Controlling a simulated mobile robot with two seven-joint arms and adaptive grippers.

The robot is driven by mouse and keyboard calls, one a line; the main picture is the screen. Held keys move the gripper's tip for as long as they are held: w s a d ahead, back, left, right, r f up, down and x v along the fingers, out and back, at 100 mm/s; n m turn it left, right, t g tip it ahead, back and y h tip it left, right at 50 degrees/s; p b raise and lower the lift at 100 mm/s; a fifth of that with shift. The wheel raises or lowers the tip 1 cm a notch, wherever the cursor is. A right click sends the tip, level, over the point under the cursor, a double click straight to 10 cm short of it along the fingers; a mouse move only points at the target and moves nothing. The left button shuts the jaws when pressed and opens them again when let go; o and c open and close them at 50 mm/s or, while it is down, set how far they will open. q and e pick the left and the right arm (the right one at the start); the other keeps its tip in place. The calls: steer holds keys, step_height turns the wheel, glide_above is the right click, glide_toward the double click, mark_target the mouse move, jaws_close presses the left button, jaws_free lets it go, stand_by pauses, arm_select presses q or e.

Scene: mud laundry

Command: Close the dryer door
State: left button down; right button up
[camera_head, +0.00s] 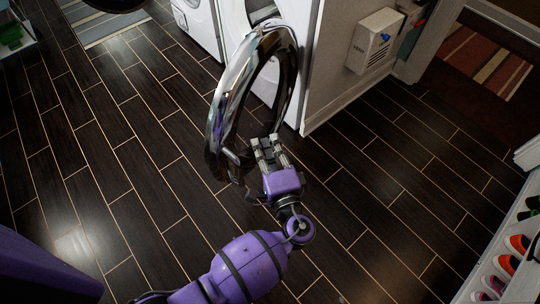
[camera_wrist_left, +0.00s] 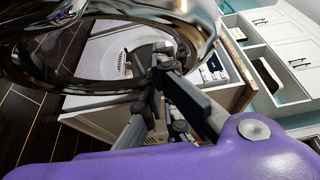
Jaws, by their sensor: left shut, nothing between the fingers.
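The dryer door (camera_head: 217,125) is a shiny chrome ring with a dark inner part. It stands open, swung out from the front of the white dryer (camera_head: 305,60). My left gripper (camera_head: 266,142), on a purple arm, is shut and empty at the lower part of the door's ring. Whether the fingertips touch the ring, I cannot tell. In the left wrist view the door (camera_wrist_left: 60,76) arches across the top, close to the fingers (camera_wrist_left: 163,60). The dryer's round opening shows behind it. My right gripper is not in view.
Another white machine (camera_head: 198,25) stands left of the dryer. A white box (camera_head: 375,40) is on the side panel at the right. A shoe rack (camera_head: 500,250) lines the lower right edge. The dark tiled floor is clear on both sides of my arm.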

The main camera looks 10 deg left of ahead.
arm_select(q)
steer(key=w+a+p, duration=0.1)
steer(key=w+a, duration=0.3)
steer(key=a, duration=0.1)
steer(key=shift+w+a, duration=0.2)
steer(key=shift+a, duration=0.15)
